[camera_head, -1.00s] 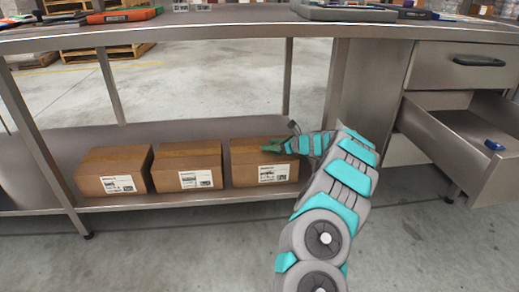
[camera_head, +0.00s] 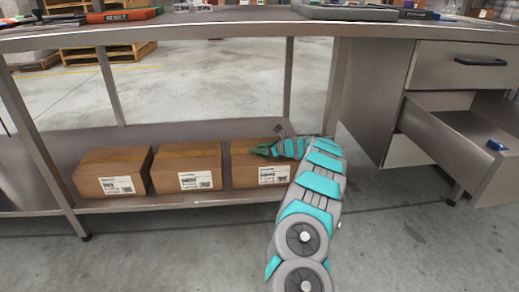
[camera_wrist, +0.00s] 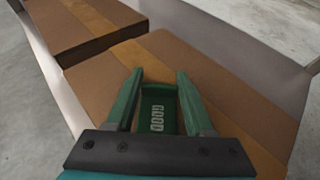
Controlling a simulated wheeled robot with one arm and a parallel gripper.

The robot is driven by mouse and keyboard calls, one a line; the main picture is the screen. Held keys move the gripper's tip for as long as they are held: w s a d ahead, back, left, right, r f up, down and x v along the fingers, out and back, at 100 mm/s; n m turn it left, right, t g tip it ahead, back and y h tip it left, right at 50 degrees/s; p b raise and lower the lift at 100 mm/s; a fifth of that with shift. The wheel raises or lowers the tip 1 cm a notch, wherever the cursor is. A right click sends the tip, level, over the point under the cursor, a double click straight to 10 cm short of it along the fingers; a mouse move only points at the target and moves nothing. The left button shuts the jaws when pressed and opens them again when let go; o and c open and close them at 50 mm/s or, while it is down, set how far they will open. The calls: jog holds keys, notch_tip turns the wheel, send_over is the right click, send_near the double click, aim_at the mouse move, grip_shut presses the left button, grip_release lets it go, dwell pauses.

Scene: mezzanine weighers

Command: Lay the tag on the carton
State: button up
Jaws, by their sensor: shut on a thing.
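The green tag (camera_wrist: 158,113), marked GOOD, is between the two green fingers of my gripper (camera_wrist: 160,78) in the wrist view. The fingers are shut on it. Below it is the top of a brown carton (camera_wrist: 225,92) with a lighter tape strip. In the head view my gripper (camera_head: 262,150) is over the top of the rightmost carton (camera_head: 245,175), towards its middle. I cannot tell whether the tag touches the carton top. The tag cannot be made out from the fingers in the head view.
A middle carton (camera_head: 186,165) and a left carton (camera_head: 112,172) stand beside it on the low steel shelf (camera_head: 225,130). The bench top (camera_head: 230,15) is above. An open drawer (camera_head: 460,150) at the right holds a blue item (camera_head: 496,145). A REJECT tray (camera_head: 116,16) lies above.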

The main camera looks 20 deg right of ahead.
jog(key=o, duration=1.3)
jog(key=shift+r, duration=0.1)
jog(key=shift+s+d+r, duration=0.15)
jog(key=shift+s+d, duration=0.05)
jog(key=p+v, duration=0.1)
jog(key=v, duration=1)
jog(key=shift+s+d+p, duration=0.15)
jog(key=shift+s+p, duration=0.1)
jog(key=shift+p, duration=0.05)
